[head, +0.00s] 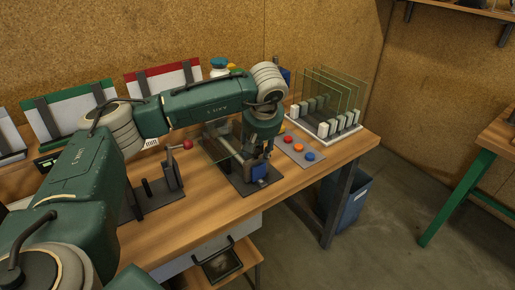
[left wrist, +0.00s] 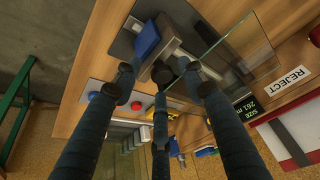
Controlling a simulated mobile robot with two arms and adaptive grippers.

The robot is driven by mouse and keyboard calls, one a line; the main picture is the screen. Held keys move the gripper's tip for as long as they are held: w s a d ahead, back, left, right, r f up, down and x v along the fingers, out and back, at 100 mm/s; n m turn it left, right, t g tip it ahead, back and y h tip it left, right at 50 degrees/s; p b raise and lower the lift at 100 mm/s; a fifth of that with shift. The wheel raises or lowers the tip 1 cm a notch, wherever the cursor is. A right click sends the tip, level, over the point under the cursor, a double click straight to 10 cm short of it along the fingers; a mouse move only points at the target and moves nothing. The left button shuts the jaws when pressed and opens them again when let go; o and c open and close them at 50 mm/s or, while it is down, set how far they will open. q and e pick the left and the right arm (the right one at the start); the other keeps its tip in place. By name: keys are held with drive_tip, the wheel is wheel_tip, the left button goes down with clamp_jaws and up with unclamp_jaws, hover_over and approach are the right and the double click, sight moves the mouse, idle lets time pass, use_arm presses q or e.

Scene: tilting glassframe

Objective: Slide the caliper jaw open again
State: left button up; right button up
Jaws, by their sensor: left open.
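The caliper stands on a dark base plate (head: 240,186) on the bench, with a metal rail and a blue block (head: 260,172) at its near end. In the left wrist view the blue block (left wrist: 147,40) sits beside a grey metal jaw with a dark round knob (left wrist: 163,72). A clear glass pane (left wrist: 222,32) lies alongside the jaw. My left gripper (head: 256,158) points down over the caliper. In the left wrist view its fingers (left wrist: 160,82) are spread around the knob; I cannot tell whether they touch it. My arm hides part of the caliper.
A button panel (head: 310,160) with red, orange and blue buttons is right of the caliper. Behind it stands a white rack (head: 326,134) of glass panes. A lever with a red ball (head: 187,144) is to the left. A blue bin (head: 350,204) is on the floor.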

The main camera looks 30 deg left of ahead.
use_arm(q)
drive_tip(key=v, duration=1.1)
drive_tip(key=shift+r, duration=0.4)
